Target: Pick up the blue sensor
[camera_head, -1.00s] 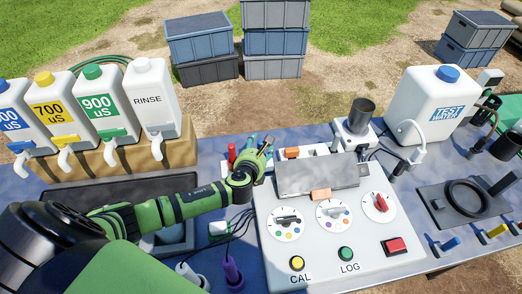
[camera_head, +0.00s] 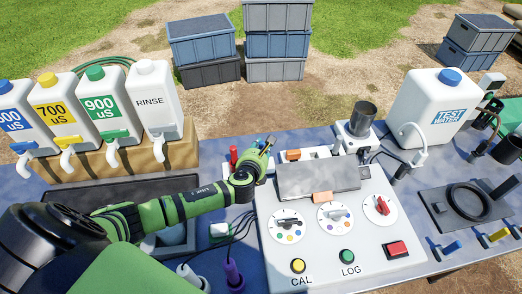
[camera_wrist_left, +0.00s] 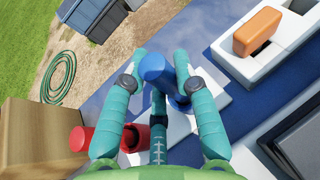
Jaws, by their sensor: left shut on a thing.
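The blue sensor (camera_wrist_left: 157,70) stands between the teal fingers of my left gripper (camera_wrist_left: 161,58) in the left wrist view, and the fingers are shut on it. Its lower part sits at a white holder on the blue table. In the head view my left gripper (camera_head: 263,146) is at the holder behind the control panel and mostly hides the blue sensor. A red sensor (camera_head: 232,156) stands just left of the gripper; it also shows in the left wrist view (camera_wrist_left: 130,137). My right gripper is not in view.
The control panel (camera_head: 318,250) with dials and buttons is in front, with an orange block (camera_head: 292,155) in a white holder behind it. Jugs on a wooden stand (camera_head: 150,153) are at left. A test water jug (camera_head: 432,105) is at right. Black cables lie near my arm.

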